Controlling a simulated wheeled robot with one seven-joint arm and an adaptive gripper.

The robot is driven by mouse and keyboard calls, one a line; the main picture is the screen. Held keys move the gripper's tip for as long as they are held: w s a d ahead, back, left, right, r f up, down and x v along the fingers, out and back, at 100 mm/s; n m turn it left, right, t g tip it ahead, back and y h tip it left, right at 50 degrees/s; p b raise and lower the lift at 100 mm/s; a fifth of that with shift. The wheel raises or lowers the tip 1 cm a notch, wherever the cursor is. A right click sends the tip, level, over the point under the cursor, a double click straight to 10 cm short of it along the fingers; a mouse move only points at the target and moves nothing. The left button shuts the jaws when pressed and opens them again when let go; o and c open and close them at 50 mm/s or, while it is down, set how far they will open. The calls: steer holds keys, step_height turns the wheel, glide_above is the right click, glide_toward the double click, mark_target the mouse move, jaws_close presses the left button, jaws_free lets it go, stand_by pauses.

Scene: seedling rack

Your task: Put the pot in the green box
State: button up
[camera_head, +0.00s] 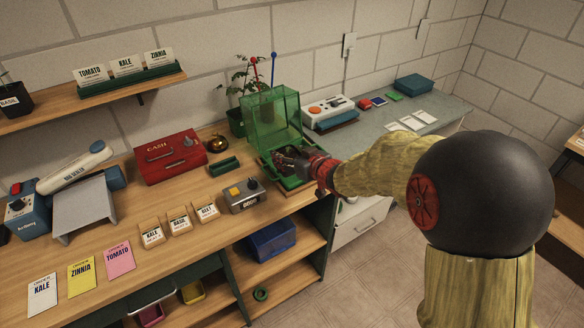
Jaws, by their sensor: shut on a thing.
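The green box (262,158) stands on the bench near its right end, with its clear green lid (272,118) raised at the back. My gripper (284,160) reaches in from the right, low over the box's open base. It is shut on a small dark thing that looks like the pot, mostly hidden by the fingers. I cannot tell whether the pot touches the box floor.
A leafy plant in a green pot (236,122) stands behind the box. A grey device (243,196) with a yellow button sits in front, left of the box. A red cash box (170,157) is farther left. A labelled basil pot (14,100) stands on the upper shelf.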

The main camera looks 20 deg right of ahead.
steer(key=f, duration=0.1)
steer(key=w+d+f, duration=0.1)
steer(key=w+f+b, duration=0.1)
steer(key=shift+w+d+f, duration=0.1)
steer(key=shift+d+f, duration=0.1)
steer(key=shift+d, duration=0.2)
steer(key=shift+w+f+b, duration=0.1)
steer(key=shift+f+b, duration=0.6)
steer(key=shift+f, duration=0.85)
steer(key=shift+f, duration=0.15)
steer(key=o, duration=1.3)
